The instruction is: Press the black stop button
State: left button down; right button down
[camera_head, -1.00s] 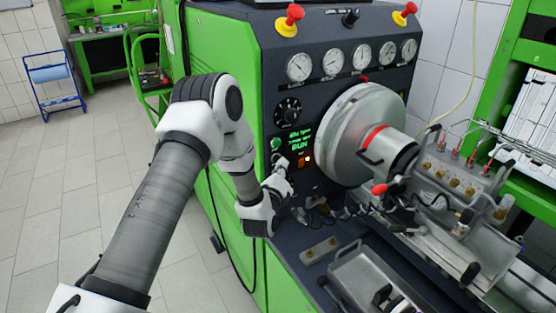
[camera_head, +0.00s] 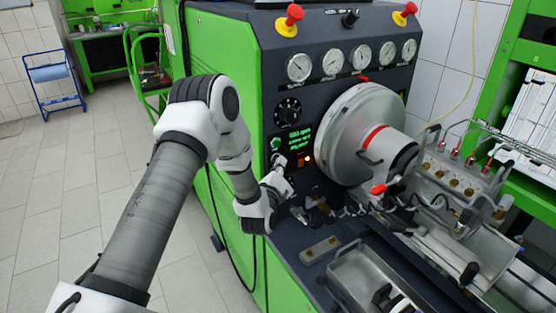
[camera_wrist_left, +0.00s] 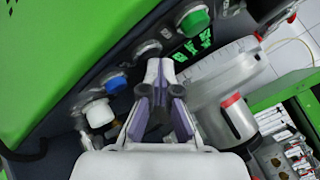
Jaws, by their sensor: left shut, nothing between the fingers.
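My left gripper (camera_head: 283,165) is shut and empty, its fingertips at the dark control panel just below the green button (camera_head: 276,143). In the left wrist view the fingertips (camera_wrist_left: 162,72) point at a round metal-ringed button (camera_wrist_left: 148,49) between the green button (camera_wrist_left: 195,20) and a blue button (camera_wrist_left: 114,83). This is likely the black stop button; its face is mostly hidden, and I cannot tell whether the fingers touch it. In the head view the gripper covers that spot. My right gripper is not in view.
A green-text display (camera_head: 300,138) and a black dial (camera_head: 288,112) sit above the gripper. A large metal flywheel (camera_head: 350,135) stands close on the right. Red mushroom knobs (camera_head: 290,17) top the panel. A metal tray (camera_head: 365,275) lies below.

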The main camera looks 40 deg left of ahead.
pick_arm(q)
jog(key=shift+s+d, duration=0.35)
jog(key=shift+d, duration=0.5)
jog(key=d, duration=0.1)
jog(key=s+d, duration=0.1)
jog(key=d, duration=0.1)
jog(key=s+d, duration=0.1)
jog(key=shift+d, duration=0.3)
dwell(0.5)
